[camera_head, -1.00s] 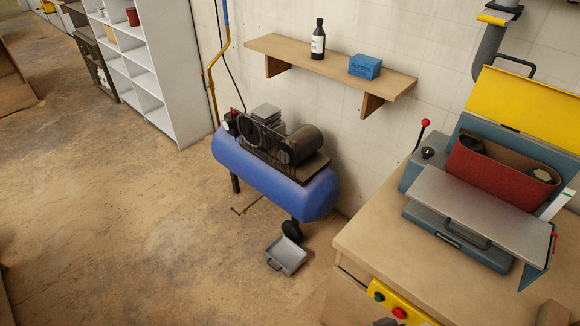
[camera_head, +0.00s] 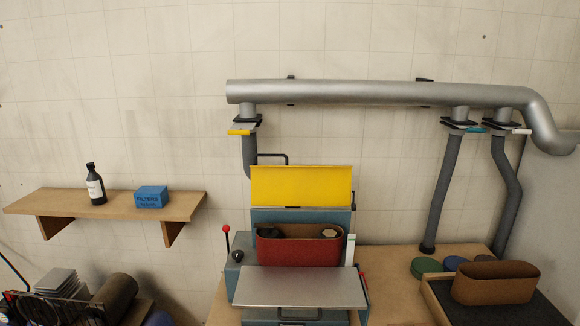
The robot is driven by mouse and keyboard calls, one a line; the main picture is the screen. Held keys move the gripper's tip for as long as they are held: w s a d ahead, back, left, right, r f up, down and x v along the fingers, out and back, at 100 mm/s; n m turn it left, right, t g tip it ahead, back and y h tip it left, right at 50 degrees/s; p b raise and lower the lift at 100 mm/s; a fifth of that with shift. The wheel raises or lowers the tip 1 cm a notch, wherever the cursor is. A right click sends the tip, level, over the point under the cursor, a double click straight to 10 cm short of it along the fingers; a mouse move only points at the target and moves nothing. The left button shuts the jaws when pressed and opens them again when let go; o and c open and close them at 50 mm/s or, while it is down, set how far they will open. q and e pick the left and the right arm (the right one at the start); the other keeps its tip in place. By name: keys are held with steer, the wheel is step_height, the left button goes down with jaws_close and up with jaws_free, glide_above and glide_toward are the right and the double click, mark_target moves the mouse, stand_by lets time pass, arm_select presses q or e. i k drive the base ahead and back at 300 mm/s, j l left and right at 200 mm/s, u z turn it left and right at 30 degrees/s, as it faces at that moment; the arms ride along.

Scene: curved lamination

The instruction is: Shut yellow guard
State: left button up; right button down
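The yellow guard (camera_head: 302,185) is a flat panel standing raised at the back of the blue-grey sander (camera_head: 262,215). A dark handle (camera_head: 272,158) shows at its upper left edge. Below the guard is the red sanding belt (camera_head: 300,250), exposed, with dark rollers inside it. The grey metal table plate (camera_head: 301,287) of the machine lies in front of the belt. Neither of my grippers shows in the view.
A grey duct (camera_head: 380,95) runs along the wall above, with hoses down to the bench. A brown belt (camera_head: 496,283) in a tray stands on the bench at right. A wooden shelf (camera_head: 110,207) at left holds a black bottle (camera_head: 95,184) and a blue box (camera_head: 151,197).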

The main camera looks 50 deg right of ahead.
mark_target(288, 186)
steer(key=z, duration=1.15)
steer(key=i+l+z, duration=0.15)
steer(key=i+z, duration=0.35)
steer(key=k+j+z, duration=0.1)
steer(key=z, duration=0.15)
steer(key=k+j+z, duration=0.2)
steer(key=j, duration=0.15)
steer(key=i, duration=0.1)
